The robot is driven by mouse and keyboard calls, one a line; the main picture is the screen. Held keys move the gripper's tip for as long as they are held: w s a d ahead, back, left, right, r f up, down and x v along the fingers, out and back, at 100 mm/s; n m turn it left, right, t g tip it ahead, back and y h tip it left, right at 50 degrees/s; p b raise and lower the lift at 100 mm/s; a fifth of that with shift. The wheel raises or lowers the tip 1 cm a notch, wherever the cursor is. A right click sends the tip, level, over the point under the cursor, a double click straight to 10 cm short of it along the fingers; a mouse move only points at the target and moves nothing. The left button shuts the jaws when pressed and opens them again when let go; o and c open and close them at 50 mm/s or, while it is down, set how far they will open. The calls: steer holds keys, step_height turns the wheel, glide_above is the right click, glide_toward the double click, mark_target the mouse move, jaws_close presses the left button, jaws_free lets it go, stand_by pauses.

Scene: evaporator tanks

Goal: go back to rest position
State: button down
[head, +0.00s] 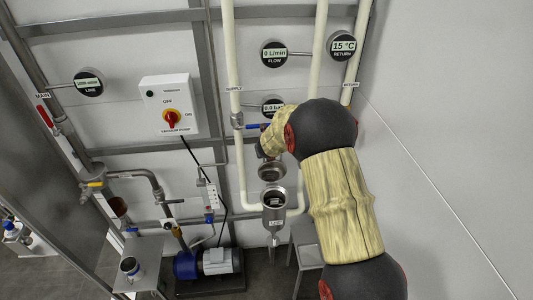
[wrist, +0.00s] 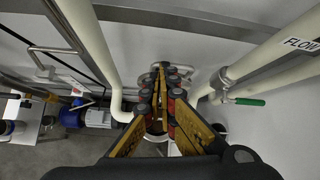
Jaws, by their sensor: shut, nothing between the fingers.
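My gripper (wrist: 160,80) shows in the wrist view with its yellow-and-black fingers close together and nothing between them. It points along the wall pipes, above a round metal vessel (wrist: 156,138) that is partly hidden behind the fingers. In the head view my arm reaches in from the lower right and its far end is by the supply pipe. The gripper itself is mostly hidden there behind the arm. A steel vessel (head: 274,205) stands just below the arm's end, with a round open metal part (head: 271,170) above it.
A vacuum pump switch box (head: 168,106) with a red knob is on the wall at the left. A blue valve handle (head: 257,127) is close to my arm's end. A green handle (wrist: 250,102) is right of the fingers. A blue pump (head: 205,263) is on the floor. The right wall is bare.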

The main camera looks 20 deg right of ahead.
steer(key=shift+v, duration=2.2)
steer(key=s+a+n+g+y+b, duration=0.3)
steer(key=s+a+n+y, duration=0.3)
steer(key=s+a+n, duration=1.25)
steer(key=s+d+n+h+b, duration=0.1)
steer(key=s+n+b, duration=0.8)
steer(key=s, duration=0.4)
steer(key=s+d+n+h+b, duration=0.1)
steer(key=s+d+n+b, duration=0.1)
steer(key=s+n+b, duration=0.6)
steer(key=s+n, duration=0.2)
steer(key=s, duration=0.3)
steer(key=shift+s+d+f+h+b, duration=0.25)
steer(key=shift+s+f+h+b, duration=0.1)
steer(key=shift+s+h, duration=0.05)
